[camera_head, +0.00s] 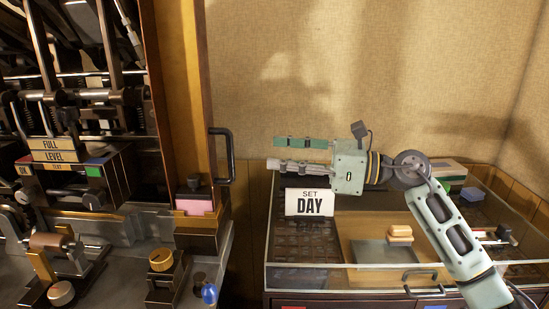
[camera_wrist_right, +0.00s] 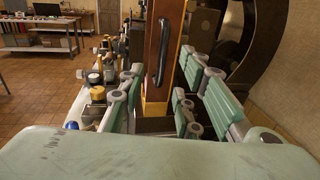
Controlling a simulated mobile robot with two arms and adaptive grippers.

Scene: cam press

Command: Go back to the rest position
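My right gripper (camera_head: 300,152) is in the middle of the head view, reaching left from an arm that comes in at the lower right. Its two green fingers are spread wide apart with nothing between them. It is above a glass-sided case (camera_head: 360,265) and just above a white card reading "SET DAY" (camera_head: 309,203). In the right wrist view the open fingers (camera_wrist_right: 155,105) frame a wooden post with a dark handle (camera_wrist_right: 160,50); whether they touch it is not clear, but in the head view they are apart from it. My left gripper is in neither view.
A dark press machine (camera_head: 80,120) with a wooden post (camera_head: 180,90) and black handle (camera_head: 225,155) stands at the left. A blue knob (camera_head: 209,293) is on its front. Free air lies above the case, before the wall.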

